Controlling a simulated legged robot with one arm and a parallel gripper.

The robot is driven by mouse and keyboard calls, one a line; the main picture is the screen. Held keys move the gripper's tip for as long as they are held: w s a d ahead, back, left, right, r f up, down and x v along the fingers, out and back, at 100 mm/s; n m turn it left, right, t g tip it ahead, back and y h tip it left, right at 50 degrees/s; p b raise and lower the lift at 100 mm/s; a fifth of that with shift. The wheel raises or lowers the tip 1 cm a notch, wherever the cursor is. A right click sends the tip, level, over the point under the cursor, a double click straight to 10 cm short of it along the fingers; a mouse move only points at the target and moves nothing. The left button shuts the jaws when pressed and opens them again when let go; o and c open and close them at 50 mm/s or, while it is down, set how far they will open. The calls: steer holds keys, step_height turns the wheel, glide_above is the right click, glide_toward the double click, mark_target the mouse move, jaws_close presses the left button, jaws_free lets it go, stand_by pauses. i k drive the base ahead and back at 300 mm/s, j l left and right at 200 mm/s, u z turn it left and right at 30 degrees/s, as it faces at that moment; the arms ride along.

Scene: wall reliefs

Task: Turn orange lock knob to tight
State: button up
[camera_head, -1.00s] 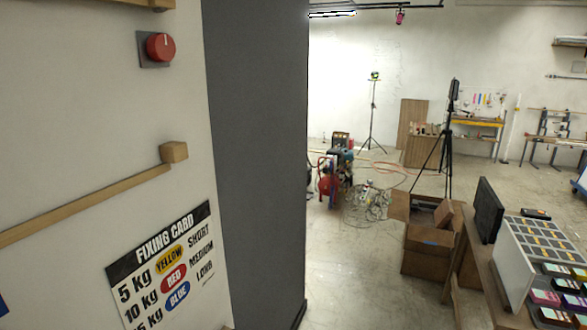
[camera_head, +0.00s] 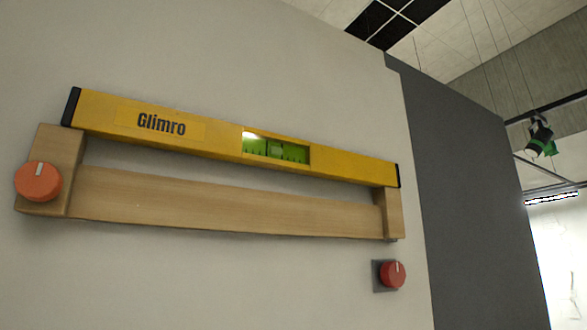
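An orange knob (camera_head: 38,181) with a pale pointer mark sits on the left end of a wooden bar (camera_head: 220,203) on the wall. Its mark points roughly up. A red knob (camera_head: 393,274) on a dark square plate is on the wall below the bar's right end, its mark also roughly up. A yellow spirit level (camera_head: 215,134) labelled "Glimro" rests along the top of the wooden frame, with a green vial window. No tight or loose labels can be read. My gripper is not in view.
The pale wall (camera_head: 200,280) below the bar is bare. A dark grey panel (camera_head: 465,190) stands to the right of the wall. A hanging lamp (camera_head: 539,136) and ceiling tiles show at the upper right.

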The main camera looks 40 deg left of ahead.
mark_target(38, 182)
steer(key=k+u, duration=0.1)
steer(key=u, duration=1.55)
